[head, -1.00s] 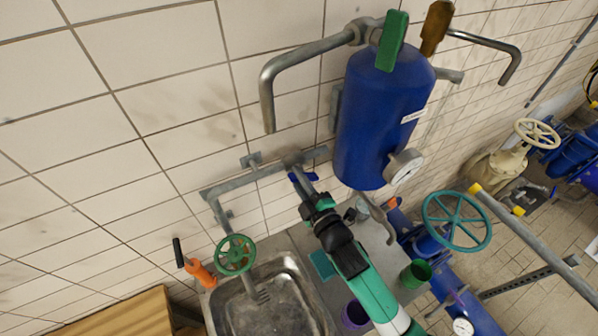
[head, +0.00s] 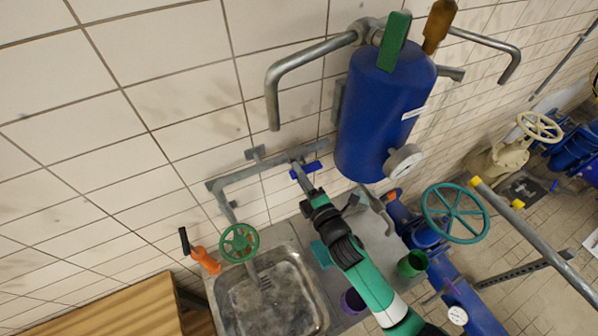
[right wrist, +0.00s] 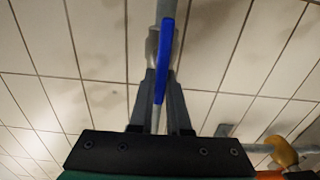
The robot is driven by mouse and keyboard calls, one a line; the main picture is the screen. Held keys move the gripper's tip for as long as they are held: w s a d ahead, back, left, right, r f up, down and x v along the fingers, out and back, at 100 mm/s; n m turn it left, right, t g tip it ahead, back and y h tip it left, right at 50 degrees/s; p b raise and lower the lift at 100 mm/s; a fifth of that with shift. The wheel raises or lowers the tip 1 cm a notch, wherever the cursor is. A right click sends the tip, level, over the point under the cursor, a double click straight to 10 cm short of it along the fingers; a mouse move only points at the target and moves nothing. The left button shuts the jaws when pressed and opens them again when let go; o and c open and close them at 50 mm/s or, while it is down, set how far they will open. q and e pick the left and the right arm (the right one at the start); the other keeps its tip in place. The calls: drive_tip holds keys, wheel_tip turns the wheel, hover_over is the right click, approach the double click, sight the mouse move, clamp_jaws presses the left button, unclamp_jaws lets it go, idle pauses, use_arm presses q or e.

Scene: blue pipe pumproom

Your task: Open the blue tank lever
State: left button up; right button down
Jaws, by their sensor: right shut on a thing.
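The blue lever (head: 313,166) sits at the grey pipe on the tiled wall, below and left of the blue tank (head: 380,125). In the right wrist view the blue lever (right wrist: 166,55) runs upright between the two dark fingers, in front of a grey pipe. My right gripper (head: 302,177) reaches up to it from below and is shut on it; it also shows in the right wrist view (right wrist: 160,88). The fingers partly hide the lever's near part. A round gauge (head: 403,163) is on the tank's lower right. My left gripper is not in view.
A green-handled lever (head: 394,40) and a brown-handled one (head: 438,26) stand above the tank. A green handwheel (head: 239,243) is by the sink (head: 272,300). An orange item (head: 206,260) stands left of it. A teal handwheel (head: 455,213) is right.

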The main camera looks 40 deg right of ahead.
drive_tip(key=c, duration=0.9)
unclamp_jaws()
drive_tip(key=b+v, duration=0.2)
drive_tip(key=v, duration=0.9)
drive_tip(key=shift+s+a, duration=0.15)
drive_tip(key=shift+s, duration=0.15)
